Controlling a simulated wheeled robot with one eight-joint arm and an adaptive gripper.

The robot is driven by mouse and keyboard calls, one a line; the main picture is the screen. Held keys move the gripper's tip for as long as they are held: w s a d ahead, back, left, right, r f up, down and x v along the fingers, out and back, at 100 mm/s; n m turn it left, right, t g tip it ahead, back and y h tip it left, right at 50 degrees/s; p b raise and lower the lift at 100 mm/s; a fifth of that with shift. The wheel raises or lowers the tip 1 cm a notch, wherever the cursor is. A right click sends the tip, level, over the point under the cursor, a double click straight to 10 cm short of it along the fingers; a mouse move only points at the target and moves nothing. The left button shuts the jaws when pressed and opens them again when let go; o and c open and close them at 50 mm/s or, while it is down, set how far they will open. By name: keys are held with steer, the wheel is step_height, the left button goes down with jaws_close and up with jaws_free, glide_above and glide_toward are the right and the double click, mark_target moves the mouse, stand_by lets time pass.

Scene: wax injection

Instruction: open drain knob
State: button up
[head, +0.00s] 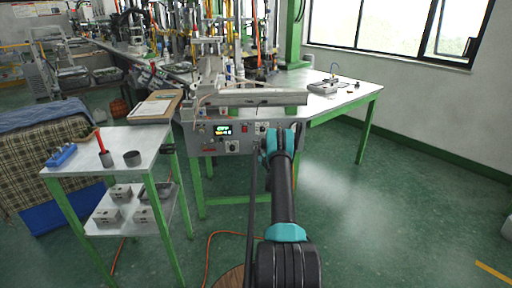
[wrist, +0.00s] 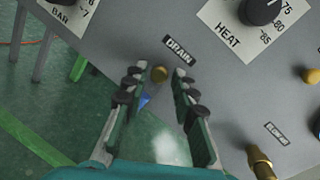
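My gripper (wrist: 157,82) is open, one finger on each side of the brass piece, with visible gaps and no clear contact. In the head view my arm reaches to the right part of the grey machine's front panel (head: 210,143), and the drain knob is hidden behind it.
In the wrist view a black HEAT dial (wrist: 262,8) sits upper right, and a brass fitting (wrist: 262,163) lower right. In the head view a small trolley (head: 85,165) stands left of the machine. The green floor to the right is clear.

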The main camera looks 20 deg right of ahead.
steer(key=shift+w, duration=0.4)
jaws_close()
